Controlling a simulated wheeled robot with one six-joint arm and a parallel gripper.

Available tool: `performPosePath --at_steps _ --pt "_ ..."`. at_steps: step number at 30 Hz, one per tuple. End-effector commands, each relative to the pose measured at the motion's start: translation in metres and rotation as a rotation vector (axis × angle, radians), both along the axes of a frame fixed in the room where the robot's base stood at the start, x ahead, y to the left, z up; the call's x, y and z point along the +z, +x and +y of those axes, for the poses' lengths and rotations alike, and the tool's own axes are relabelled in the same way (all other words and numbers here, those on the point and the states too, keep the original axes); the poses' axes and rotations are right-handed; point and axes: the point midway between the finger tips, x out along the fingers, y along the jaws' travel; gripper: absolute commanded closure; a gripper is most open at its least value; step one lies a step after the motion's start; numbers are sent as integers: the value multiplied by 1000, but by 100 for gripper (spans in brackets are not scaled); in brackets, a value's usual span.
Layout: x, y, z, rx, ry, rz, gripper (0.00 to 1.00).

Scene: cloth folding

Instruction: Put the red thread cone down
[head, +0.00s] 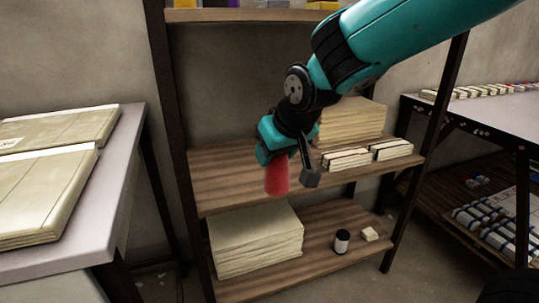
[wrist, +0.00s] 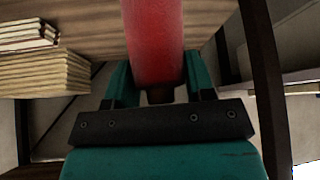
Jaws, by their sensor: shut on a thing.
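The red thread cone (head: 277,177) is held in my gripper (head: 275,155) in front of the wooden shelf unit, at about the height of its middle board (head: 228,174). In the wrist view the red cone (wrist: 157,40) stands between the teal fingers of my gripper (wrist: 153,85), which are shut on it. In the head view part of the cone's upper end is hidden by the gripper. I cannot tell whether the cone touches the board.
A tall folded stack (head: 352,122) and smaller cream bundles (head: 345,159) fill the middle board's right side. The board's left part is bare. The lower board holds a folded stack (head: 255,238), a dark jar (head: 342,241) and a small cream block (head: 370,233). Tables stand on both sides.

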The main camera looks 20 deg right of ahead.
Motion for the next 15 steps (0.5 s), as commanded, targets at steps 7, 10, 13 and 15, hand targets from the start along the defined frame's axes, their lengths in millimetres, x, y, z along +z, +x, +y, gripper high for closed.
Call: performPosePath --at_steps 7,10,13,15 --pt "-3 73 -2 -4 0 -1 86" --pt "-3 100 -2 -2 0 -1 86" --pt "-2 125 -2 -3 1 -1 86" --pt "-2 140 -2 -4 0 -1 86"
